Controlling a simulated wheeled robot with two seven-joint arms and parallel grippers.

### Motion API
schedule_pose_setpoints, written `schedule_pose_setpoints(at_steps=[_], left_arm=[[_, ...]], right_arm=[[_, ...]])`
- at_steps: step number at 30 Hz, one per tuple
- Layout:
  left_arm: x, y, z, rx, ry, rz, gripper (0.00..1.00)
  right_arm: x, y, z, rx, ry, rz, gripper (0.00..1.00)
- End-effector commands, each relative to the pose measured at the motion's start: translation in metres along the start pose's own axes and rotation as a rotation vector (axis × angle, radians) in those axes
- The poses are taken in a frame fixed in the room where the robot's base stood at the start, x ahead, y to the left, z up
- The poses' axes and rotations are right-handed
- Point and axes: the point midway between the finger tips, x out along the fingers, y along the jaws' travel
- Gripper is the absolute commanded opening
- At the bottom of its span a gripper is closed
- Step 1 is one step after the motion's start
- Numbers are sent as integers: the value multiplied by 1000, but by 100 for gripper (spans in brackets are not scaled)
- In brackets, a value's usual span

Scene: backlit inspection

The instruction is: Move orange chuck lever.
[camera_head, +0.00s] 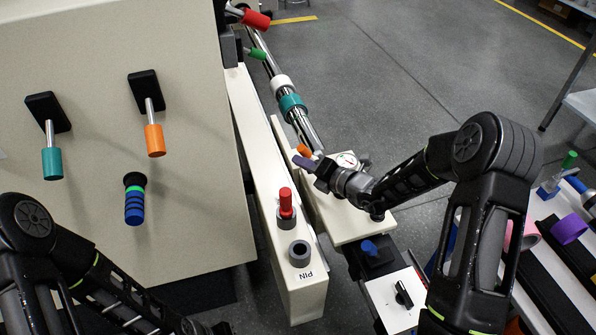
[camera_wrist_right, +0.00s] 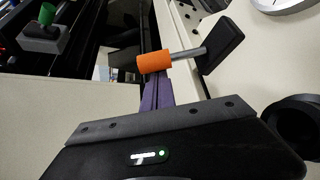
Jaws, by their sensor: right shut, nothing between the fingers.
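An orange-handled lever (camera_wrist_right: 155,62) lies just beyond my right fingertips in the right wrist view, with a grey rod leading to a black base (camera_wrist_right: 222,46). In the head view only a small bit of its orange handle (camera_head: 304,150) shows by the fingertips; the rest is hidden. My right gripper (camera_head: 302,161) has purple fingers. They are shut together with nothing between them, and they show in the wrist view (camera_wrist_right: 158,92) close beside the handle; whether they touch it I cannot tell. My left gripper is out of view.
Another orange lever (camera_head: 154,140) and a teal lever (camera_head: 52,162) hang on the beige panel (camera_head: 85,75) at left. A red pin (camera_head: 286,200) and a grey ring (camera_head: 300,253) stand on the PIN beam. A dial gauge (camera_head: 347,160) is near my right gripper.

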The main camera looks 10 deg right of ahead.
Motion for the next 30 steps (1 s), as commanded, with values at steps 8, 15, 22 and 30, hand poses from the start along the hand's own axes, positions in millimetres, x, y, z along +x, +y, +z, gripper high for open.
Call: schedule_pose_setpoints(at_steps=[8, 15, 22, 30], left_arm=[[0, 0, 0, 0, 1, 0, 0], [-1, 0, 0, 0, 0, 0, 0], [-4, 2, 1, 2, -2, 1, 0], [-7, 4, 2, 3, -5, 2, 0]], right_arm=[[-2, 0, 3, 0, 0, -1, 0], [-2, 0, 4, 7, -1, 3, 0], [-4, 0, 7, 44, 0, 23, 0], [-6, 1, 10, 75, -1, 44, 0]])
